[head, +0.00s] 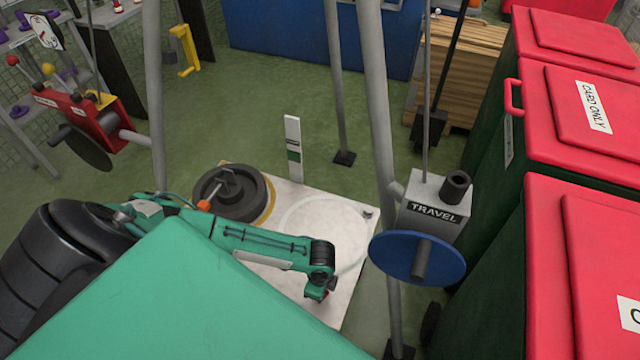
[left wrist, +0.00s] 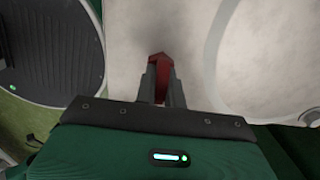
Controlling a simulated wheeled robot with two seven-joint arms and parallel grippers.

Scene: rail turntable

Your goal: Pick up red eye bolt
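The red eye bolt (left wrist: 160,66) shows in the left wrist view between the two fingers of my left gripper (left wrist: 161,88). The fingers touch it on both sides, and its angular red end sticks out past the fingertips. In the head view my left gripper (head: 318,292) points down over the white plate (head: 300,195), with only small bits of red visible at its tip. Whether the bolt touches the plate is hard to tell. My right gripper is not in view.
A black round weight (head: 232,194) with a shaft stands on the plate's left part. A grey "TRAVEL" box (head: 435,205) with a blue disc (head: 415,258) hangs to the right. Red-lidded bins (head: 590,110) line the right side.

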